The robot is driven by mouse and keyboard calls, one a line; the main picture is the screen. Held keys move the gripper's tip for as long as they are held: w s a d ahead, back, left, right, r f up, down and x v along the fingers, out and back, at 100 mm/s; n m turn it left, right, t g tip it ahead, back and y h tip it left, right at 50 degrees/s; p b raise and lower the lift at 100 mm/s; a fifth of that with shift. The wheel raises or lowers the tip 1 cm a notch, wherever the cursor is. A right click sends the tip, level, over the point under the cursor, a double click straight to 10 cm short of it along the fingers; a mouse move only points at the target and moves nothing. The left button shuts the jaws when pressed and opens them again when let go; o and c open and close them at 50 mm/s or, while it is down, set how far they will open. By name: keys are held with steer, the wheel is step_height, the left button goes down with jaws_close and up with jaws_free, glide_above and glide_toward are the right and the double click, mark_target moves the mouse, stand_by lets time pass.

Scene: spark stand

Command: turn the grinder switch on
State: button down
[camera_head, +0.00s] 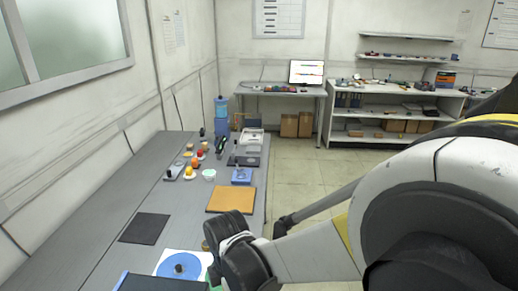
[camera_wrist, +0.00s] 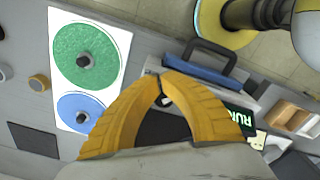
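The two yellow fingers of my gripper (camera_wrist: 161,80) arch together in the wrist view, and their tips meet or nearly meet. I see nothing held between them. Below and behind the fingers is a grey and dark device with a lit green "RUN" sign (camera_wrist: 243,120). A blue part with a dark handle (camera_wrist: 205,65) lies at its upper side. The fingers cover part of this device. I cannot tell whether it is the grinder, and I cannot make out a switch clearly. In the head view, my dark wrist hangs over the bench's near right edge, with the fingertips hidden.
A white sheet with a green disc (camera_wrist: 83,58) and a blue disc (camera_wrist: 80,112), each with a dark knob, lies left of the fingers. The grey bench (camera_head: 95,215) also carries a dark mat (camera_head: 145,228), an orange board (camera_head: 231,200) and several small items. Floor is clear beyond.

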steer(key=shift+w+d, duration=0.1)
step_height(320, 180, up, 6)
steer(key=p, duration=0.4)
steer(key=shift+d, duration=0.3)
steer(key=shift+w, duration=0.15)
